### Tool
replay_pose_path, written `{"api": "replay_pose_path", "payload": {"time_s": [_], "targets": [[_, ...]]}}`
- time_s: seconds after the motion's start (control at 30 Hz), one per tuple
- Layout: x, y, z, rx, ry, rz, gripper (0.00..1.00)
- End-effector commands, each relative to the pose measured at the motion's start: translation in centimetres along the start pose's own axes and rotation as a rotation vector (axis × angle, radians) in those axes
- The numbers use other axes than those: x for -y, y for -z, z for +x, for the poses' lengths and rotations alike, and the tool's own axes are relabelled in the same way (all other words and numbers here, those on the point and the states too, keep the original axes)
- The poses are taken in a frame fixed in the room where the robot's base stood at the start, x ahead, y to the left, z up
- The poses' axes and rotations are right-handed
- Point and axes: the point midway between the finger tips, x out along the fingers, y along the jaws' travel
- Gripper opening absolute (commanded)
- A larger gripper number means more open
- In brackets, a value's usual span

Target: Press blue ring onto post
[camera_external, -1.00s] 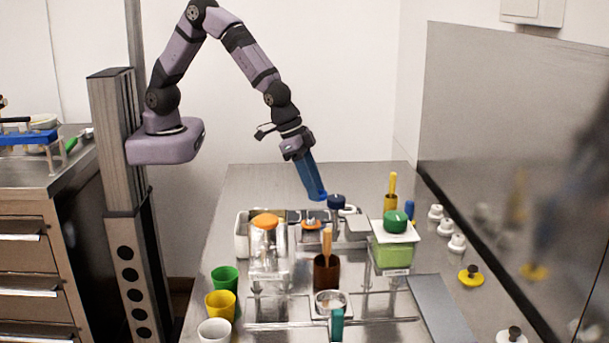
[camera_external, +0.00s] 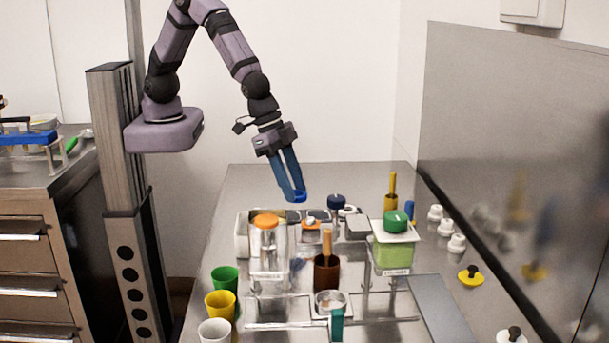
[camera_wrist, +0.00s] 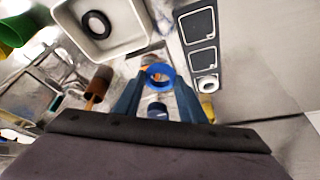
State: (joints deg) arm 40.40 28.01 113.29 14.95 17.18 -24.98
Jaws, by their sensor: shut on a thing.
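Something orange and white shows through and behind the ring. It may be the small orange-and-white fixture (camera_external: 311,221) below the gripper in the external view. I cannot tell for certain which piece is the post. The ring is apart from everything on the table.
A dark blue knob (camera_external: 336,202) stands right of the gripper. An orange-topped clear cylinder (camera_external: 266,240) and a brown cup with a wooden handle (camera_external: 326,273) stand nearer. A white bin (camera_wrist: 70,40) holds a black ring (camera_wrist: 97,24). A green-topped box (camera_external: 393,245) stands right.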

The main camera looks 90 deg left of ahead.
Motion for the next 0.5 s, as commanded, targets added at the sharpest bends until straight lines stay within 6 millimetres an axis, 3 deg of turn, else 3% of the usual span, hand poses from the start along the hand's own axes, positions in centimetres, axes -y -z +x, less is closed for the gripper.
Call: {"api": "replay_pose_path", "payload": {"time_s": [0.1,0.23,0.5], "targets": [[-3.1,0.4,0.0,0.003,-0.034,0.081,0.16],[-5.7,1.1,0.6,0.001,-0.059,0.143,0.16],[-5.8,3.2,1.4,-0.001,0.000,0.001,0.16]]}}
